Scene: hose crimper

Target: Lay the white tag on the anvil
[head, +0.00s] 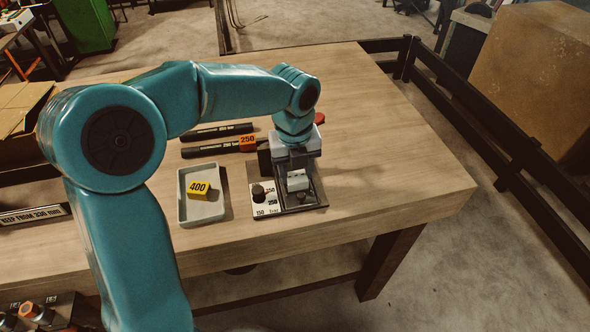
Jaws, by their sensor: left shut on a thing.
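My left arm reaches over the table from the left, and its gripper (297,172) points down over the hose crimper (308,198). The gripper is shut on a small white block, the white tag (298,181), low over the crimper's plate. The anvil is hidden or too small to make out under the gripper, and I cannot tell whether the tag touches it. My right gripper is not in view.
A grey tray (203,212) holds a yellow 400 tag (199,189). The crimper has a black dial (258,192) with pressure marks. Black hoses (210,148) lie behind, with an orange 250 tag (248,141). The table's right side is clear.

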